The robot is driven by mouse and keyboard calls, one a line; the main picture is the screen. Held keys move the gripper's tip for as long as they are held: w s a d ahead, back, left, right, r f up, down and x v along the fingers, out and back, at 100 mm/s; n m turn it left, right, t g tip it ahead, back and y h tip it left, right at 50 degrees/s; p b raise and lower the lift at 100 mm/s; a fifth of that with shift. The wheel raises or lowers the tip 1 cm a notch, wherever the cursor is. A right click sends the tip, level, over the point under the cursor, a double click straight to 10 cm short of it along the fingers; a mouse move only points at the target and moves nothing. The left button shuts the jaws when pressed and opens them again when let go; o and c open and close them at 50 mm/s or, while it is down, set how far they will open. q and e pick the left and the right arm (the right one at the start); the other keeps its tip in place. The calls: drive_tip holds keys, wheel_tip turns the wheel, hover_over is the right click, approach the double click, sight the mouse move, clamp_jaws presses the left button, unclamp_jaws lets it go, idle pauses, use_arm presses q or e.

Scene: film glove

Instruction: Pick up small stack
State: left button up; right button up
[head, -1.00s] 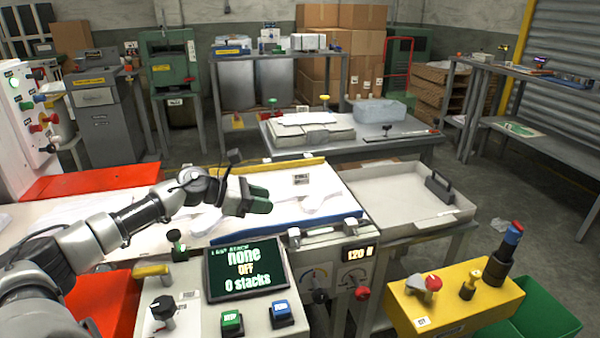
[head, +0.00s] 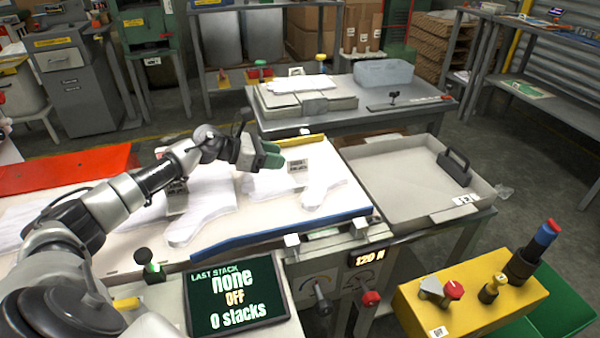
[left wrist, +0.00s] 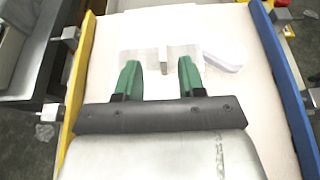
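Two white glove-shaped film stacks lie on the white bed between a blue front rail and a yellow back rail. I cannot tell which stack is the smaller. My left gripper (head: 272,155) has green fingers and is just left of the right stack's label. In the left wrist view its fingers (left wrist: 160,72) are apart and empty, pointing at that stack. My right gripper is not in view.
A pale tray (head: 390,200) with a dark handle (head: 454,165) adjoins the bed's right end. A yellow control box (head: 470,310) stands front right. A grey table (head: 400,100) stands behind.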

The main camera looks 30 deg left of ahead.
sight(293, 159)
use_arm(q)
drive_tip(key=x, duration=0.5)
drive_tip(key=shift+w+d+p, duration=0.1)
drive_tip(key=shift+d+p, duration=0.15)
drive_tip(key=shift+p, duration=0.05)
clamp_jaws()
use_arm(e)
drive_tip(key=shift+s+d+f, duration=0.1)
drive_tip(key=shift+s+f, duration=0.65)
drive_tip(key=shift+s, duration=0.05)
